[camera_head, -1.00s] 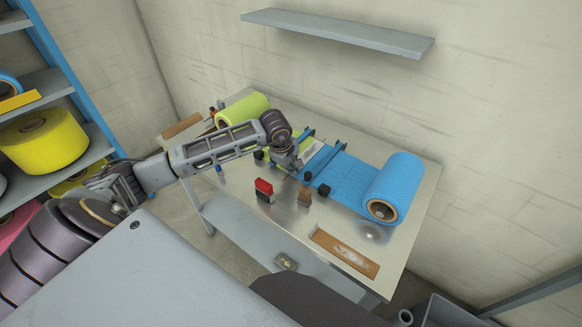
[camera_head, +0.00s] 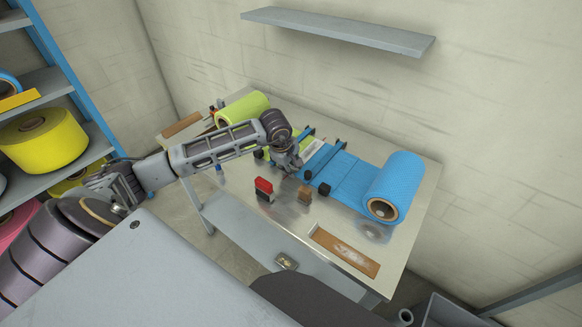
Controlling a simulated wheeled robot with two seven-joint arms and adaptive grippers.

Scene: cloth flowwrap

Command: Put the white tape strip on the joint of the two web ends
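The blue web (camera_head: 348,178) runs left from the blue roll (camera_head: 395,188) across the metal table. My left gripper (camera_head: 290,168) is low over the table, just left of the blue web's end. Its fingers are too small to read. My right gripper is not in view.
A red-and-black block (camera_head: 264,188) and a brown block (camera_head: 305,195) stand at the front of the table. A wall shelf (camera_head: 340,33) hangs above. Bare metal lies between the blocks and the tray.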

